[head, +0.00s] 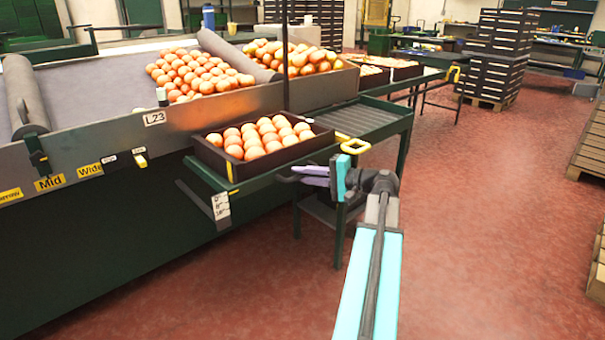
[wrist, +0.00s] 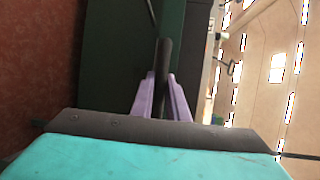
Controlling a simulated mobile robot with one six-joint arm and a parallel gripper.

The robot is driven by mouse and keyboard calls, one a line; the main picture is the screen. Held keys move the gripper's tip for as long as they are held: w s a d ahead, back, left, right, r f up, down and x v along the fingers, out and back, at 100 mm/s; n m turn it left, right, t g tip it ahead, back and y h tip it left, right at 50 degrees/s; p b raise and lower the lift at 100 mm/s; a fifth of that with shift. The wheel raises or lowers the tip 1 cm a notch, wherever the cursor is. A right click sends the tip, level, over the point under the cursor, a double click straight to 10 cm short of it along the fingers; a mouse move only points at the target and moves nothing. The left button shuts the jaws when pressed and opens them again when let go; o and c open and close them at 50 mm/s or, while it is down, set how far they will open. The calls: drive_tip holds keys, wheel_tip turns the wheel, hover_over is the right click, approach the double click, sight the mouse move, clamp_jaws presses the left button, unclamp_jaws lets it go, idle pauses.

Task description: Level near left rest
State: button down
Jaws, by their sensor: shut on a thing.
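The near rest (head: 252,180) is a green shelf on the side of the sorting table, carrying a dark crate (head: 232,172) of oranges (head: 262,138). I cannot tell surely how far the rest tilts. My gripper (head: 308,176) is just below and in front of the rest's right part. Its purple fingers are closed around a short dark bar, a handle (head: 286,179) whose end sticks out to the left. In the wrist view the dark handle (wrist: 164,62) runs between the two fingers (wrist: 163,100). Where the handle joins the rest is hidden.
A yellow loop handle (head: 355,146) sits at the rest's right end, close above my gripper. A labelled bracket (head: 221,205) hangs under the left part. A slatted green shelf (head: 370,120) stands behind. Red floor (head: 490,240) is clear to the right.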

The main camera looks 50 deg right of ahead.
drive_tip(key=shift+w+r, duration=0.1)
drive_tip(key=shift+r, duration=0.2)
drive_tip(key=c, duration=1.7)
unclamp_jaws()
drive_tip(key=shift+f, duration=0.1)
drive_tip(key=p+v, duration=0.4)
drive_tip(key=v, duration=1)
drive_tip(key=shift+p, duration=0.3)
drive_tip(key=shift+a, duration=0.1)
